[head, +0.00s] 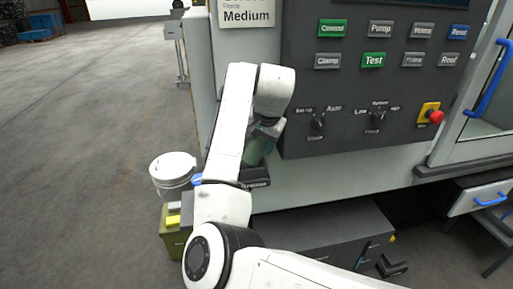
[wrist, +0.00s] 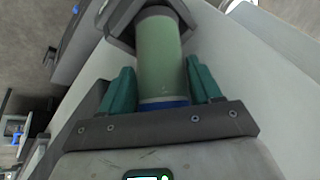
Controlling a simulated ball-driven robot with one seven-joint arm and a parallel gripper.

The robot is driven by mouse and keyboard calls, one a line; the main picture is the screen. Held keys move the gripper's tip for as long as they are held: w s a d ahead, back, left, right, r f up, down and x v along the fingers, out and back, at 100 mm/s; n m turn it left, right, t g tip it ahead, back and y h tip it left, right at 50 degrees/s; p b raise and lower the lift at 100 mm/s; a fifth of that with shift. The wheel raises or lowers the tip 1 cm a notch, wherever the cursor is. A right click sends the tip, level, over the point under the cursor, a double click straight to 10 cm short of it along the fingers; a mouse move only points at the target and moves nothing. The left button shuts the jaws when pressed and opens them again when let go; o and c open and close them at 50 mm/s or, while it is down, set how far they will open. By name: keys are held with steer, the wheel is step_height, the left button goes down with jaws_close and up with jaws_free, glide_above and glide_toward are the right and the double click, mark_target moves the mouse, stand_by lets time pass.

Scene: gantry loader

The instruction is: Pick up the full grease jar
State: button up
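The grease jar, a green translucent cylinder with a blue band at its near end (wrist: 162,60), stands between the two teal fingers of my gripper (wrist: 163,88) in the wrist view. The fingers lie close along both sides of it. I cannot tell whether they touch it. Its far end reaches into a dark holder (wrist: 118,18). In the head view my arm covers most of this spot. A green patch (head: 258,150) shows beside my wrist above a black labelled holder (head: 256,181) on the machine front. The label is too small to read.
A control panel (head: 375,75) with buttons, knobs and a red stop button (head: 435,116) is right of my wrist. A white bucket (head: 173,168) and an olive box (head: 174,240) stand left of my arm. A grey cabinet (head: 320,230) is below. Open floor (head: 90,110) lies left.

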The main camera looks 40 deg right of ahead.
steer(key=shift+r, duration=0.1)
steer(key=c, duration=0.7)
steer(key=w+a+r+p, duration=0.2)
steer(key=w+a+r, duration=0.1)
steer(key=a+r, duration=0.8)
steer(key=a, duration=0.2)
steer(key=shift+w+a+r, duration=0.2)
steer(key=shift+a, duration=0.1)
